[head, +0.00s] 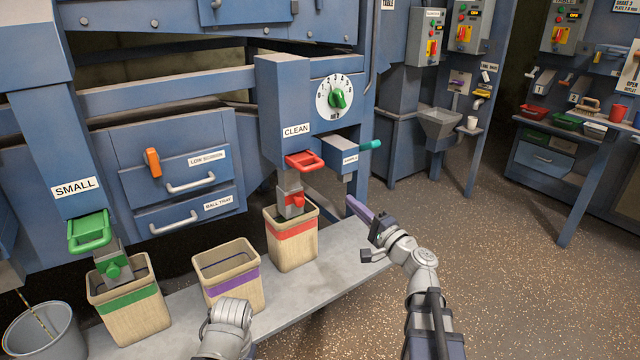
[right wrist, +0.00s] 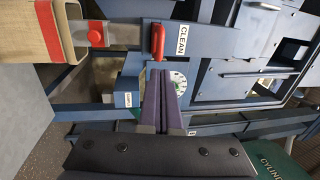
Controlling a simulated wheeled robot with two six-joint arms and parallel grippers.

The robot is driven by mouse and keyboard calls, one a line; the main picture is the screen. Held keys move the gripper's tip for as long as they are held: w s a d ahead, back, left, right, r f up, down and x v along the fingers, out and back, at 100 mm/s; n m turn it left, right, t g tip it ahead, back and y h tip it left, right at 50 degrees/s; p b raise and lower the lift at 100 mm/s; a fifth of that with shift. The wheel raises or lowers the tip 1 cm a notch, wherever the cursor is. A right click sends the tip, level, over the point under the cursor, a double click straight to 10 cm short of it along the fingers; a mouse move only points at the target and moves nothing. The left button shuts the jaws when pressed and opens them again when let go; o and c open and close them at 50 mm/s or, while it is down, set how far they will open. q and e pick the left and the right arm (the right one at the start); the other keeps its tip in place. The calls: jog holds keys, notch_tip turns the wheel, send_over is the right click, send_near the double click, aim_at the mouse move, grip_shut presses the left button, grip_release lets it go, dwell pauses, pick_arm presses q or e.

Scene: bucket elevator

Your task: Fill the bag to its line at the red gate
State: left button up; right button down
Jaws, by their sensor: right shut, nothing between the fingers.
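The red gate handle (head: 305,160) sticks out below the CLEAN label, above a grey spout with a red piece (head: 295,200). It also shows in the right wrist view (right wrist: 157,42). A tan bag with a red band (head: 292,232) stands upright under this spout on the shelf; the right wrist view shows part of it (right wrist: 30,35). Its fill level is hidden. My right gripper (head: 353,203) is shut and empty, right of the bag and apart from the handle; its fingers (right wrist: 168,78) point toward the machine. My left gripper is out of view; only my left arm's link shows at the bottom.
A purple-banded bag (head: 233,272) and a green-banded bag (head: 130,300) stand to the left on the shelf (head: 345,255). A green gate handle (head: 90,230) is at SMALL. A green dial (head: 338,97) and a teal-handled sampler (head: 345,157) sit near the red gate. Floor at right is clear.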

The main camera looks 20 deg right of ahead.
aim_at(313, 168)
pick_arm(q)
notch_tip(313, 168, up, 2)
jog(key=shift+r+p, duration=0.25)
jog(key=shift+p, duration=0.95)
pick_arm(e)
jog(key=x, duration=1.4)
jog(key=x, duration=0.4)
jog(key=shift+w+f, duration=0.3)
jog(key=shift+w, duration=0.05)
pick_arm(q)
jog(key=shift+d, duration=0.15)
pick_arm(e)
jog(key=shift+r, duration=0.1)
pick_arm(q)
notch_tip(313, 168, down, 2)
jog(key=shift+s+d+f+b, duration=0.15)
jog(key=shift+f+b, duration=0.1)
jog(key=shift+b, duration=0.95)
pick_arm(e)
jog(key=v, duration=1.4)
jog(key=shift+s, duration=0.4)
